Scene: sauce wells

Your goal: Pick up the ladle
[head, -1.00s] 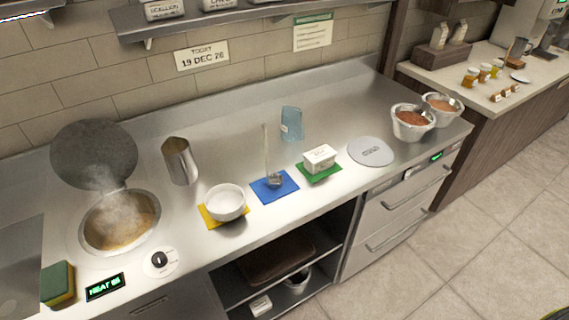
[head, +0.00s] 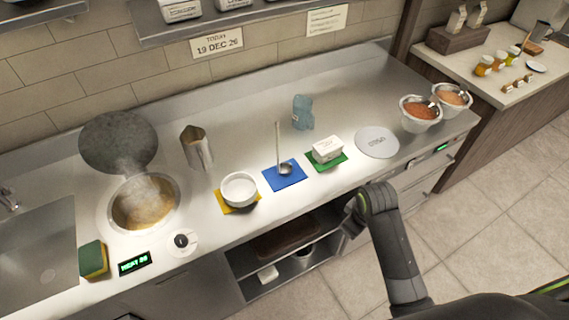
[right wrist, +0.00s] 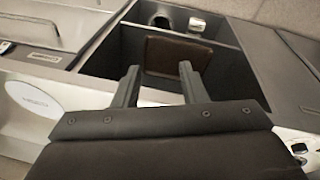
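The metal ladle (head: 285,168) sits on the blue mat (head: 271,181) near the counter's front edge. Its thin handle stands nearly upright. My right arm comes in from the lower right of the head view, and its gripper (head: 352,214) is in front of the counter, apart from the ladle and to its right. In the right wrist view the right gripper (right wrist: 160,82) is open and empty, with its two fingers spread. The ladle does not show in that view. I cannot make out my left gripper.
A white bowl (head: 239,188) stands left of the ladle, and a white tub (head: 327,149) stands to its right. A blue bottle (head: 302,112) and a metal pitcher (head: 196,147) are behind. A steaming pot (head: 145,204) is at left. An open shelf bay (right wrist: 117,50) lies below the counter.

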